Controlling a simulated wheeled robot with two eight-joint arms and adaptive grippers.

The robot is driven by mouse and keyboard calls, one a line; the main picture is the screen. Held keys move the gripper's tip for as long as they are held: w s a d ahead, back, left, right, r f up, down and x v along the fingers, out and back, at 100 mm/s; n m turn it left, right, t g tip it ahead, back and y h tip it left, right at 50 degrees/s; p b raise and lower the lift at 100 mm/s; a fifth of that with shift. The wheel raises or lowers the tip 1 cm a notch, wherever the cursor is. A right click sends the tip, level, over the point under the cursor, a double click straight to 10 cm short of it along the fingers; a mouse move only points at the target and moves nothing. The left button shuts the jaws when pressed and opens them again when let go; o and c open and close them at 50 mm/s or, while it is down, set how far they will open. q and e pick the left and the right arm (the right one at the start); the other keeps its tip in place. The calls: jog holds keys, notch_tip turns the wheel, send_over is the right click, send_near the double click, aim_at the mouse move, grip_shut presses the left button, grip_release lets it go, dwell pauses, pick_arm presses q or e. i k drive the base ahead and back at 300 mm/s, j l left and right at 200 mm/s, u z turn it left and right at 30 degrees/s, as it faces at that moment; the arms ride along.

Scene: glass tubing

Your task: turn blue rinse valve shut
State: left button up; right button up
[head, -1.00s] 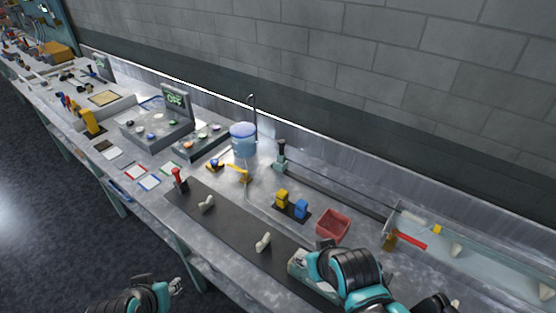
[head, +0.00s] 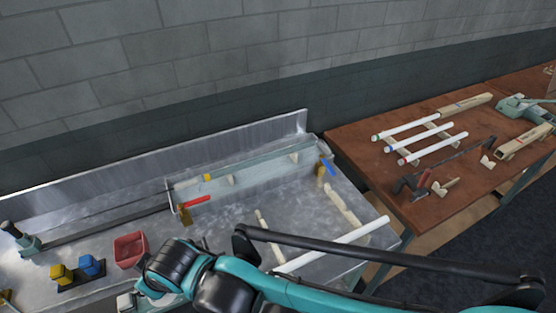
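A small blue handle (head: 329,167) stands at the right end of the long clear trough (head: 262,172) in the head view. It is the blue part that looks most like the rinse valve, but it is small and I cannot tell its turn position. A red lever (head: 198,202) on a brass body is at the trough's left end. My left gripper is out of view.
A red bin (head: 130,250) and yellow (head: 62,273) and blue (head: 92,265) blocks stand at left. A white tube (head: 335,243) lies across the bench front. Right of a gap, a brown table (head: 365,160) holds several tubes and tools.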

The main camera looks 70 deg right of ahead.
aim_at(322, 160)
jog(key=z, duration=1.7)
